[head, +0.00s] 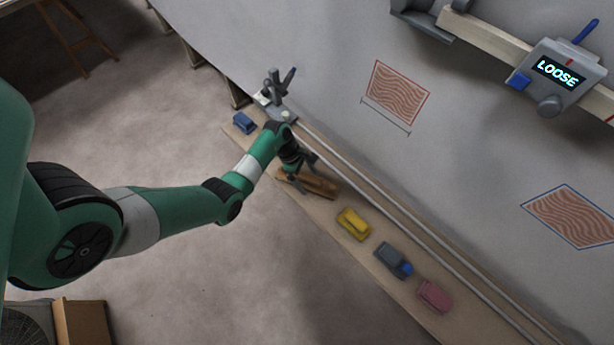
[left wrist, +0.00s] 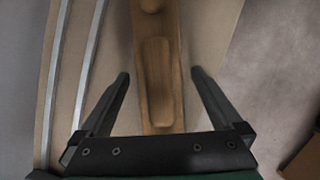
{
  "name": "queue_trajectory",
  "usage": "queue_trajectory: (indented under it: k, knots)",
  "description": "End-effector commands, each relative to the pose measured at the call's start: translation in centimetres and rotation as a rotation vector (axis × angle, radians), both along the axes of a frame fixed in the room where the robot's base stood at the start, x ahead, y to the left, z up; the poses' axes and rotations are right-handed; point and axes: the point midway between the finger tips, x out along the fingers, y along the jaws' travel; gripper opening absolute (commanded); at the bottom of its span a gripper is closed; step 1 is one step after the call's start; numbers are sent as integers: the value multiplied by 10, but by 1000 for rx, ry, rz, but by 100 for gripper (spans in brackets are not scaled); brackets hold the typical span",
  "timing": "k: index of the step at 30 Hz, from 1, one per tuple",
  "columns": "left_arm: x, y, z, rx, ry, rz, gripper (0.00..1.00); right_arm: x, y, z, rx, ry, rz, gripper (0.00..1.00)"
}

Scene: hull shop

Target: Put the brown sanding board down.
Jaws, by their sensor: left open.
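The brown sanding board (head: 315,184) lies on the narrow wooden shelf (head: 345,239), beside the metal rails. My left gripper (head: 296,177) is over one end of it in the head view, and its fingers hide part of the board. In the left wrist view the board (left wrist: 158,85) runs lengthwise between the two spread fingers of my left gripper (left wrist: 160,78). There is a gap on both sides of the board, so the open fingers do not hold it. My right gripper is not in view.
A blue block (head: 244,122), a yellow block (head: 353,224), a grey-blue tool (head: 393,260) and a pink block (head: 435,296) sit along the same shelf. A grey clamp (head: 276,96) stands at its far end.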

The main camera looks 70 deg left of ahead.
Motion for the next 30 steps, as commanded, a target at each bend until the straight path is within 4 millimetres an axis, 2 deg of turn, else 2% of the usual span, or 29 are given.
queue_trajectory:
  k: [9, 15, 19, 30]
  knots:
    - [-19, 19, 73, 2, -3, 2, 100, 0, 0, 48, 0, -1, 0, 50]
    - [-29, 28, 103, 0, -2, 2, 100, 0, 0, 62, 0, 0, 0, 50]
    - [-32, 31, 109, 0, -1, 1, 100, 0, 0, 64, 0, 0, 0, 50]
    - [-32, 31, 108, -1, -1, 0, 100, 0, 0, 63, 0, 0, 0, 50]
